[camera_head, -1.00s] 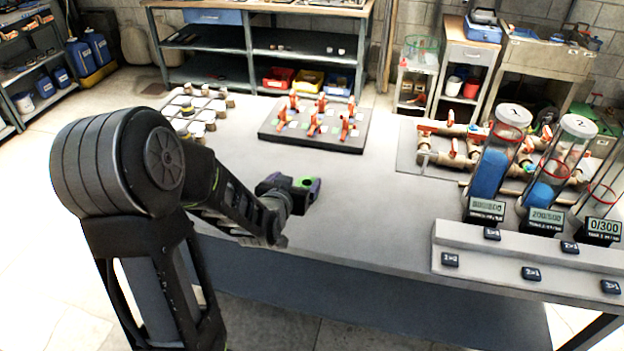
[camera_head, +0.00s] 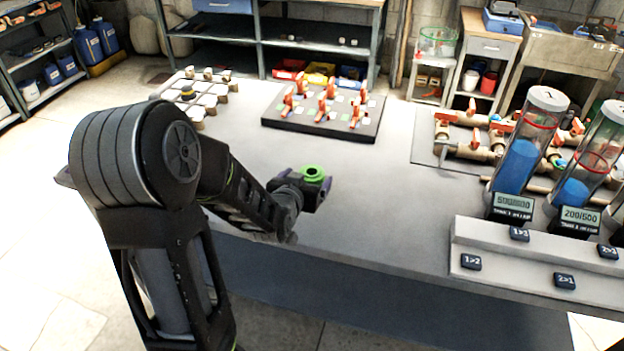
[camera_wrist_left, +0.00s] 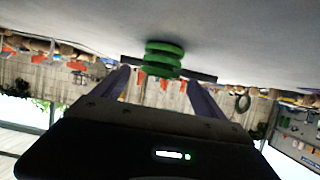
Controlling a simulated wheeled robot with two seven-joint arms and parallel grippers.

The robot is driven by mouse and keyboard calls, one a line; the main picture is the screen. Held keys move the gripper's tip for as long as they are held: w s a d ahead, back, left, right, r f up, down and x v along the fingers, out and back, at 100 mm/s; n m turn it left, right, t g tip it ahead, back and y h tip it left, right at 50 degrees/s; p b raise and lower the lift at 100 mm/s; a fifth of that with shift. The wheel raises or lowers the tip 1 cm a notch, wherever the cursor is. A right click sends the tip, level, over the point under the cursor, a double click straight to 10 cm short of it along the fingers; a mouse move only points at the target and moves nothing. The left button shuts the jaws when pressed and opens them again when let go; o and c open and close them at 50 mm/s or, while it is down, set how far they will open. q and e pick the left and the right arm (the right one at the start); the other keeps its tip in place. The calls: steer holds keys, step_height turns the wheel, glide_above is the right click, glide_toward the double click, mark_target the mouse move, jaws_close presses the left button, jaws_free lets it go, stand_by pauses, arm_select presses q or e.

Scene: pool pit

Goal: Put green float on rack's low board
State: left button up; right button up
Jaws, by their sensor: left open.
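The green float (camera_head: 314,171) is a small green spool with a flange, on the grey table at the fingertips of my left gripper (camera_head: 311,191). In the left wrist view the float (camera_wrist_left: 163,58) shows ahead, between the lines of the two purple fingers (camera_wrist_left: 160,78). The fingers are apart and open; I cannot tell whether they touch it. The gripper hides part of its lower side in the head view. A steel rack with dark boards (camera_head: 222,52) stands behind the table. Another shelf rack (camera_head: 42,97) stands at the far left; I cannot tell which is meant.
A dark block with red valve handles (camera_head: 322,113) and a white-cupped grid (camera_head: 190,95) sit on the table's far part. Clear tubes with blue liquid (camera_head: 522,150), pipes and a button panel (camera_head: 520,262) fill its right side. The table middle (camera_head: 375,205) is clear.

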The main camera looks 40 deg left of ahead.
mark_target(314, 170)
arm_select(q)
steer(key=shift+x, duration=1.2)
steer(key=shift+x, duration=2.65)
steer(key=c, duration=1.6)
steer(key=shift+r, duration=0.15)
